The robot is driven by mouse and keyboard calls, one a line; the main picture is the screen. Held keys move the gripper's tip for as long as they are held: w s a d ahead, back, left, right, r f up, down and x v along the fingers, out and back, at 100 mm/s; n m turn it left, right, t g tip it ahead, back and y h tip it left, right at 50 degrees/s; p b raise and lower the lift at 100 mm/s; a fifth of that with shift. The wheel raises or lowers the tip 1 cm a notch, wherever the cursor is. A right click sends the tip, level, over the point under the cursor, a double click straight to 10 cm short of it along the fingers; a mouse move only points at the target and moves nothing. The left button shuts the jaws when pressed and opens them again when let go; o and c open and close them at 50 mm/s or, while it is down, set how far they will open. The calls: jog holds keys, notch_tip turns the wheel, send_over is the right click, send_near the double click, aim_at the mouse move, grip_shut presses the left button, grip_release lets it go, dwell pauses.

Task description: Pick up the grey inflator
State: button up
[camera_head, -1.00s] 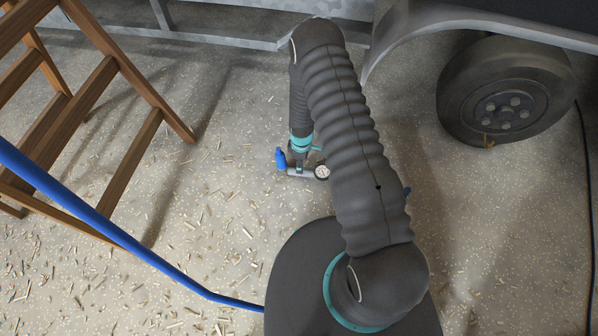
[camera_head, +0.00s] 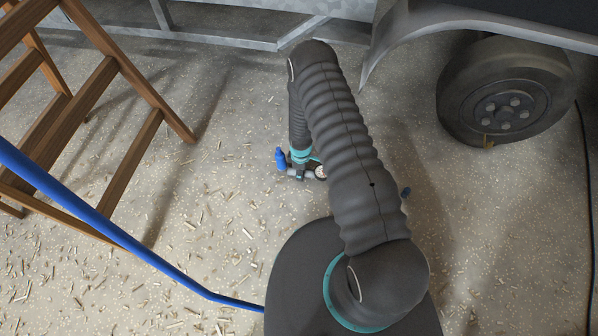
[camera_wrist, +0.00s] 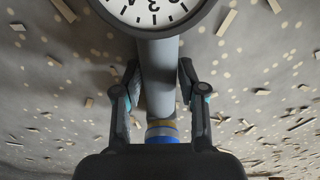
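The grey inflator (camera_head: 296,173) lies on the speckled floor in the head view, with a blue part at its left end. Its round dial at the right is partly hidden by my arm. My gripper (camera_head: 302,168) is right over it, pointing down. In the wrist view the inflator's grey tube (camera_wrist: 158,75) runs between the two fingers of my gripper (camera_wrist: 160,82), one on each side. The fingers look apart and very close to the tube; firm contact is not visible. The white dial fills the top, and a blue and yellow-banded part shows below.
A wooden ladder (camera_head: 118,65) stands at the left. A blue hose (camera_head: 130,242) crosses the lower left. A trailer wheel (camera_head: 508,92) and fender are at the right, a metal frame (camera_head: 210,36) behind. Wood chips litter the floor.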

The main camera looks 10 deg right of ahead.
grip_shut()
jog(key=shift+w+r, duration=0.1)
jog(key=shift+r, duration=0.75)
notch_tip(320, 180, up, 2)
jog(key=shift+r, duration=0.25)
jog(key=s+d+r, duration=0.5)
jog(key=d+r, duration=0.2)
jog(key=d, duration=0.3)
jog(key=shift+d, duration=0.3)
